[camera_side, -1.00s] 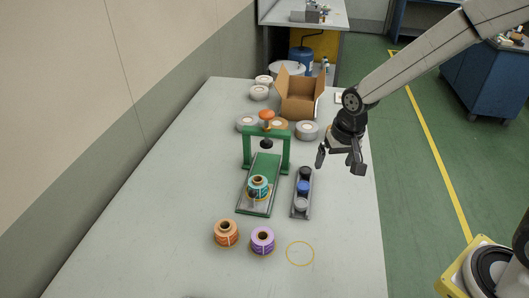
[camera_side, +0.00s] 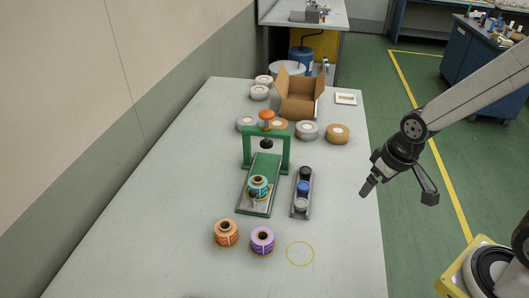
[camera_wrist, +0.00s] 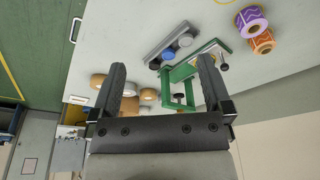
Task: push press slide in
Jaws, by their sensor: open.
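The green press (camera_side: 247,150) stands mid-table with an orange knob (camera_side: 267,115) on top of its arch. Its slide (camera_side: 256,207) sticks out of the front of the arch, toward the camera. The press arch also shows in the wrist view (camera_wrist: 166,90). My gripper (camera_side: 399,192) is open and empty, raised beyond the table's right edge, well apart from the press. In the wrist view its fingers (camera_wrist: 161,70) are spread wide.
A grey tray with black, blue and grey pieces (camera_side: 294,210) lies right of the slide. Orange (camera_side: 226,233) and purple (camera_side: 262,241) rolls stand in front, beside an empty yellow ring (camera_side: 300,253). Several tape rolls (camera_side: 307,131) and a cardboard box (camera_side: 300,100) are behind.

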